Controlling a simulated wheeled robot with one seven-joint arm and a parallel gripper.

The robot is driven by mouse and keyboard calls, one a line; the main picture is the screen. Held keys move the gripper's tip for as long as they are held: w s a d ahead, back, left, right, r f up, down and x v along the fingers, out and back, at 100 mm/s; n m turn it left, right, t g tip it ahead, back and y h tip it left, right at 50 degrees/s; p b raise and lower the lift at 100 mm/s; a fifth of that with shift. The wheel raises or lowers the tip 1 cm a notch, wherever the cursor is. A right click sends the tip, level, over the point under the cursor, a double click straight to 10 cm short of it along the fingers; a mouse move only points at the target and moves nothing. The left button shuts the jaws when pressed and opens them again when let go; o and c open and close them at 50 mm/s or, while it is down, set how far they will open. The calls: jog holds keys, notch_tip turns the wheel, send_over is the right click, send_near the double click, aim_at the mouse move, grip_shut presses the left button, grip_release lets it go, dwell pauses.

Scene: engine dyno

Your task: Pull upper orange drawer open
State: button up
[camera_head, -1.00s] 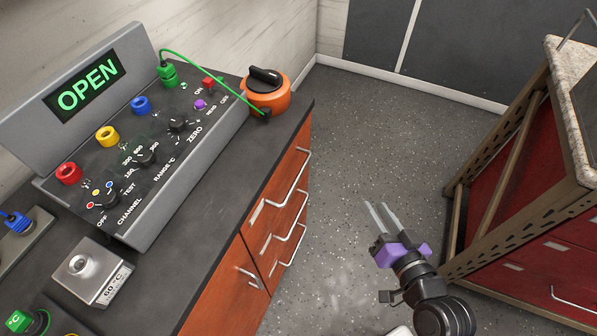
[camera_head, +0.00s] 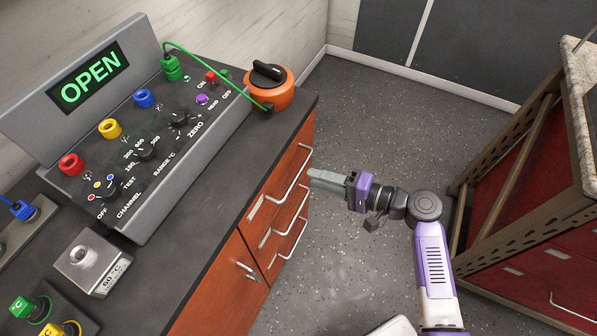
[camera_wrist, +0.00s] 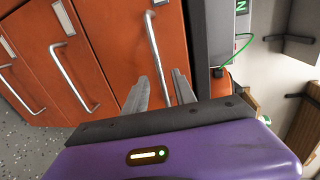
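The upper orange drawer (camera_head: 282,175) is the top one in the cabinet under the dark counter. It looks closed. Its silver bar handle (camera_head: 291,183) runs along its front. In the wrist view the drawers look turned on their side, and the upper drawer's handle (camera_wrist: 155,50) lies closest to the counter edge. My gripper (camera_head: 313,178) is just right of this handle, pointing at the drawer front. In the wrist view my gripper (camera_wrist: 158,85) has its two fingers apart, with the handle's lower part seen between them. I cannot tell whether they touch it.
Lower drawers with a handle (camera_head: 292,240) lie below, and a cabinet door (camera_head: 228,285) is beside them. A grey control panel (camera_head: 150,150) and an orange round device (camera_head: 268,90) stand on the counter. The floor (camera_head: 375,115) behind is clear. A red cabinet (camera_head: 545,215) stands at right.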

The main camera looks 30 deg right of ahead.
aim_at(299, 173)
jog(key=x, duration=0.6)
grip_shut()
dwell(1.4)
